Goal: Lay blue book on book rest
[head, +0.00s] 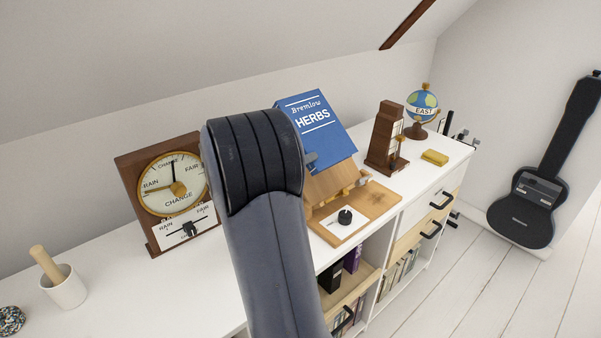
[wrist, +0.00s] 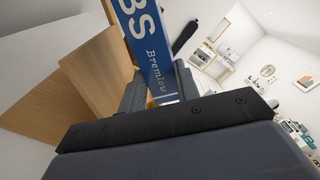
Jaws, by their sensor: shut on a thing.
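The blue book (head: 322,130), lettered "Bremlow HERBS", is tilted with its cover facing the head camera. My gripper (wrist: 160,88) is shut on it, with the spine of the book (wrist: 148,40) between the two fingers in the wrist view. In the head view my arm hides most of the gripper. The wooden book rest (head: 331,184), with a sloping board on a flat base, stands on the white cabinet top just below the book. Its wood panels (wrist: 60,85) fill the left of the wrist view. I cannot tell whether the book touches the board.
A barometer-like dial (head: 176,188) stands left, with a mortar and pestle (head: 63,286) nearer. Right of the rest are a dark wooden instrument (head: 386,140), a globe (head: 422,105) and a yellow block (head: 435,157). A black knob (head: 345,217) sits at the rest's front.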

